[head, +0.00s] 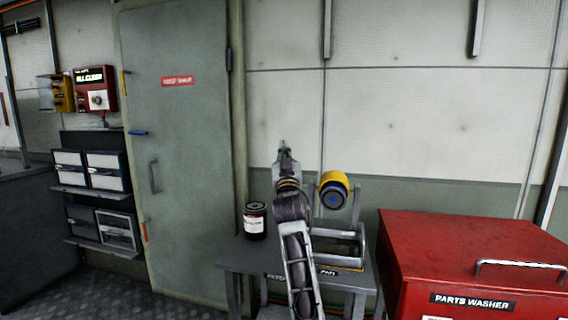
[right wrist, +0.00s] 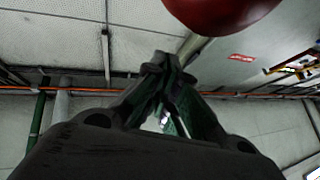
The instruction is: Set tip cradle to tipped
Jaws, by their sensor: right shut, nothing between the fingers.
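What looks like the tip cradle is a grey frame (head: 356,200) on a small grey bench, with a yellow cylinder (head: 334,190) with a dark blue end face. The cylinder appears to lie on its side; whether the cradle is tipped I cannot tell. My right arm rises in front of the bench and hides part of the frame. My right gripper (head: 283,147) points up, shut and empty, above and left of the yellow cylinder, apart from it in the picture. In the right wrist view its fingers (right wrist: 162,65) meet. My left gripper is not in view.
A dark can (head: 255,222) with a white label stands on the bench's left. A tray (head: 335,246) lies behind my forearm. A red parts washer (head: 470,255) stands right. A grey door (head: 182,150) is behind left. A red rounded thing (right wrist: 220,10), unidentified, is close in the wrist view.

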